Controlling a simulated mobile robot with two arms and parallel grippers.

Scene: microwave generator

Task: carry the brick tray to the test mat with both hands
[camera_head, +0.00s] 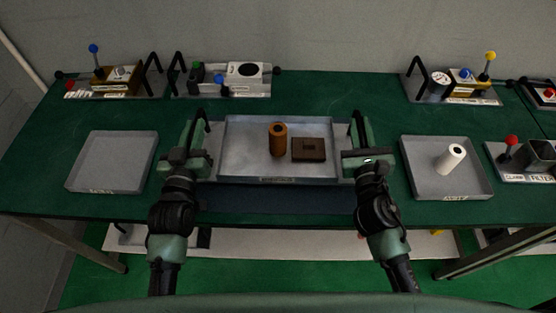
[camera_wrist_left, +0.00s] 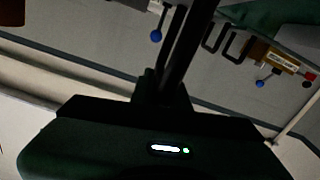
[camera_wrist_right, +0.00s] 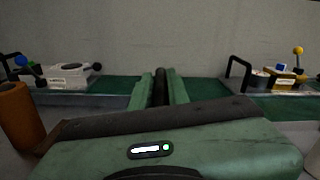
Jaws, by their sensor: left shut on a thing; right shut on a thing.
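The brick tray (camera_head: 240,166) is a grey metal tray at the middle of the table in the head view. A brown-orange cylinder (camera_head: 278,141) stands upright in it, beside a flat dark brown brick (camera_head: 309,149). My left gripper (camera_head: 199,140) is shut on the tray's left handle, and my right gripper (camera_head: 359,140) is shut on its right handle. A dark blue mat-like area (camera_head: 285,200) shows between the tray and the table's front edge; the tray hides its rear part. I cannot tell whether the tray is lifted. The cylinder also shows in the right wrist view (camera_wrist_right: 20,118).
A grey tray (camera_head: 85,178) lies on the left, apart from the held tray. Another grey tray (camera_head: 425,180) with a white cylinder (camera_head: 451,158) lies on the right. Several devices with knobs stand along the back, and a clamp device (camera_head: 525,158) stands at far right.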

